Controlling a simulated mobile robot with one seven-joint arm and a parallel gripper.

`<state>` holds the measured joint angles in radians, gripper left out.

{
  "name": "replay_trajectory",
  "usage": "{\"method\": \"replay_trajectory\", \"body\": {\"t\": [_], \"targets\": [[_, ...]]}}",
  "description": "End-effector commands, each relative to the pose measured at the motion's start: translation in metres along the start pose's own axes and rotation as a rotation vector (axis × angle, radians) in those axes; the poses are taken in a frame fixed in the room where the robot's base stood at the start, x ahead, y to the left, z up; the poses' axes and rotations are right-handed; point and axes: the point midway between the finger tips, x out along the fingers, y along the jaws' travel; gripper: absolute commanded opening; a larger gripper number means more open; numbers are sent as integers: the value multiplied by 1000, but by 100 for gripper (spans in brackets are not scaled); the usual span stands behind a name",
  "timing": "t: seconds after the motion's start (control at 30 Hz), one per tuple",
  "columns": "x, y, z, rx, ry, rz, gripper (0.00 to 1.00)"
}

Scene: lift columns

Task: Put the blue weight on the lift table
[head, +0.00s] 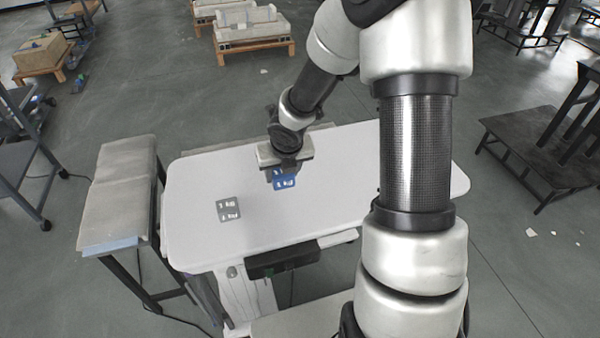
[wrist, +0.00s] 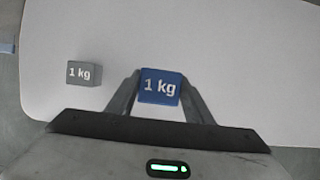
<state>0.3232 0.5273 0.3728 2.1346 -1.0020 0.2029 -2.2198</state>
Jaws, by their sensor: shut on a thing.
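The blue weight (head: 285,183), a small cube marked 1 kg, is over the white table top (head: 330,215) in the head view. It also shows in the wrist view (wrist: 160,87), between the two fingers. My gripper (head: 284,168) is shut on the blue weight; in the wrist view its fingers (wrist: 160,92) press on the left and right sides of the cube. I cannot tell whether the cube touches the table top or is slightly above it. The table stands on a white column and has a dark box (head: 283,260) under its front edge.
A grey 1 kg weight (head: 229,209) sits on the table to the left of the blue one, also in the wrist view (wrist: 84,73). A grey bench (head: 118,190) stands close to the table's left side. The table's left and front parts are mostly clear.

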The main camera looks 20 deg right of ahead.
Motion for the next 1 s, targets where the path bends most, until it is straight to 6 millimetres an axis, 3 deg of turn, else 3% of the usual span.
{"method": "replay_trajectory", "body": {"t": [0.03,0.13,0.43,0.63,1.0], "targets": [[15,1,-6,-4,-1,1,0],[29,1,-11,-2,-2,1,0],[47,1,-18,-1,-3,1,0],[72,1,-29,0,-2,0,0],[75,0,-30,2,-3,0,0]]}}
